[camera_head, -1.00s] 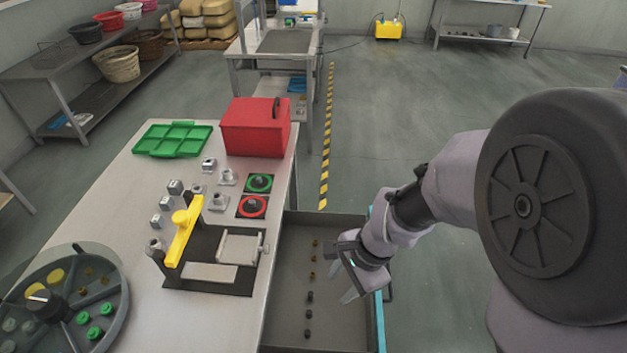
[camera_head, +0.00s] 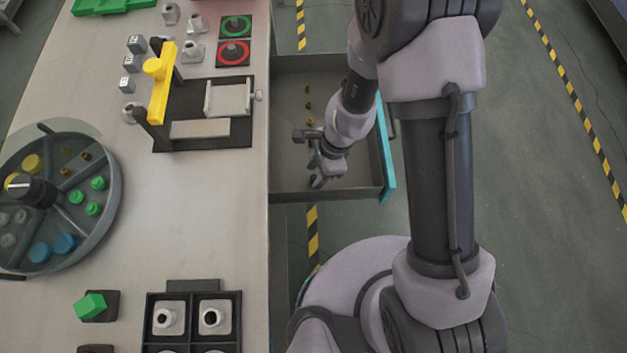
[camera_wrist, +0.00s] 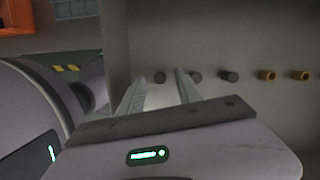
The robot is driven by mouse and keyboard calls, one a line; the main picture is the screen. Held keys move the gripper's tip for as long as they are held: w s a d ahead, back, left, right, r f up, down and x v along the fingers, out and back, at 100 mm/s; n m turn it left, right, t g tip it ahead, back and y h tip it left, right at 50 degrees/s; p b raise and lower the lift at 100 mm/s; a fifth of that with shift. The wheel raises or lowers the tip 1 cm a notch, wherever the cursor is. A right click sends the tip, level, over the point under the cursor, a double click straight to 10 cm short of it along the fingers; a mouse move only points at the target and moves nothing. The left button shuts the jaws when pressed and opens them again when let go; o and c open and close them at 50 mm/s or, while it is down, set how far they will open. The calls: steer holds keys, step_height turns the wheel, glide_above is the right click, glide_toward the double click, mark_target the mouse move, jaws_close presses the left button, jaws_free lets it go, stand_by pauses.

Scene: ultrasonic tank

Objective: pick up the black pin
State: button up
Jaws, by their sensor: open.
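Several pins stand in a row in the open grey drawer (camera_head: 345,187). In the wrist view three are dark: one black pin (camera_wrist: 160,77) shows between my finger tips, another (camera_wrist: 196,76) is just right of the right finger, and a third (camera_wrist: 229,76) is further right. Brass pins (camera_wrist: 267,75) continue the row. In the head view my gripper (camera_head: 318,178) is over the near end of the drawer and hides the dark pins; brass pins (camera_head: 308,104) show beyond it. My gripper is open and empty. Whether the fingers reach down around the pin, I cannot tell.
The drawer has a blue front (camera_head: 385,150) on the right. The worktable (camera_head: 215,215) is to its left, with a black fixture with a yellow bar (camera_head: 162,85), a round sorting tray (camera_head: 110,215) and a rack of white parts (camera_head: 190,293).

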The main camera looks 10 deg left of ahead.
steer(key=shift+a+f, duration=0.15)
steer(key=shift+f, duration=0.5)
steer(key=shift+s+r, duration=0.1)
steer(key=shift+r, duration=0.05)
jaws_close()
